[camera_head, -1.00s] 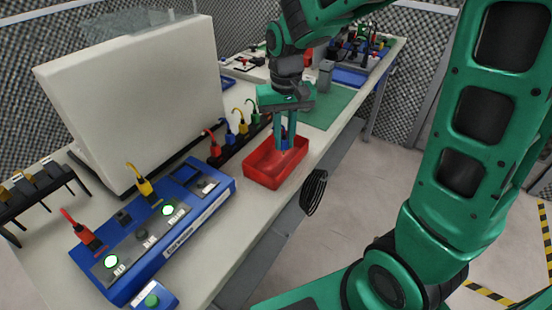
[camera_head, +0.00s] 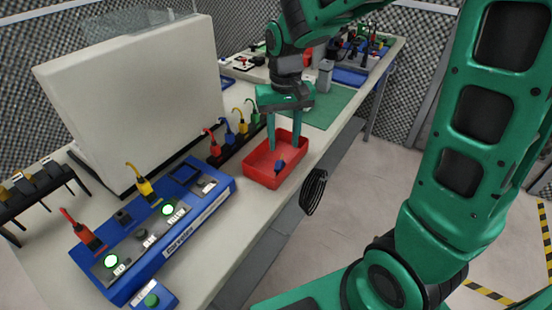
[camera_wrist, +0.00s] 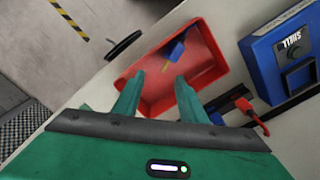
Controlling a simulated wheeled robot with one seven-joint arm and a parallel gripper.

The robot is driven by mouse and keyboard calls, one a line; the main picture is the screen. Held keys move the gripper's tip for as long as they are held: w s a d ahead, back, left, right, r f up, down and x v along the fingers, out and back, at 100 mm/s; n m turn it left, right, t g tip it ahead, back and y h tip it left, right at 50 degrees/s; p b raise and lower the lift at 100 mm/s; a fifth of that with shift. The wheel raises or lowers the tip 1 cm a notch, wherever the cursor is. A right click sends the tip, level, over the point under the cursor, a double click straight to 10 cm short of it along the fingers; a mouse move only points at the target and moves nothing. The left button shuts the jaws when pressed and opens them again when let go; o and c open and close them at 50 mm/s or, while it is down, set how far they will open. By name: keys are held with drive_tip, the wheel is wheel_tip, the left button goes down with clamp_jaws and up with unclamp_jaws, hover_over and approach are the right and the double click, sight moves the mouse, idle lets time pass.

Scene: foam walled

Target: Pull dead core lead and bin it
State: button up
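A small blue lead plug (camera_head: 279,165) lies on the floor of the red bin (camera_head: 262,181); in the wrist view the blue plug (camera_wrist: 176,49) is near the bin's far wall. My gripper (camera_head: 285,146) is above the bin with its two fingers spread and nothing between them. The wrist view also shows the gripper (camera_wrist: 160,80) open and apart from the plug. The blue test panel (camera_head: 190,232) stands on the bench at left, with a red lead (camera_head: 87,237) and a yellow lead (camera_head: 146,188) standing in it. Two round lights on it glow green.
A black rack (camera_head: 240,146) with several coloured leads stands just behind the bin. A large pale panel (camera_head: 135,95) rises behind the test panel. A small blue box with a green button (camera_head: 152,300) is at the bench front. A dark coil (camera_head: 314,191) hangs at the bench edge.

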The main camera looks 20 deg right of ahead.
wheel_tip(320, 180, up, 10)
idle(0.4)
drive_tip(key=shift+w+f, duration=0.1)
drive_tip(key=s+d+f+m, duration=0.2)
drive_tip(key=s+d+f, duration=0.1)
drive_tip(key=s+d, duration=0.5)
drive_tip(key=s+d+f+m, duration=0.2)
drive_tip(key=s+d+f, duration=0.2)
drive_tip(key=s+d, duration=0.5)
drive_tip(key=s, duration=0.6)
drive_tip(key=shift+s+d+m, duration=0.2)
drive_tip(key=shift+s+m, duration=0.05)
drive_tip(key=shift+m, duration=0.05)
drive_tip(key=shift+w+f, duration=0.3)
drive_tip(key=shift+w, duration=0.35)
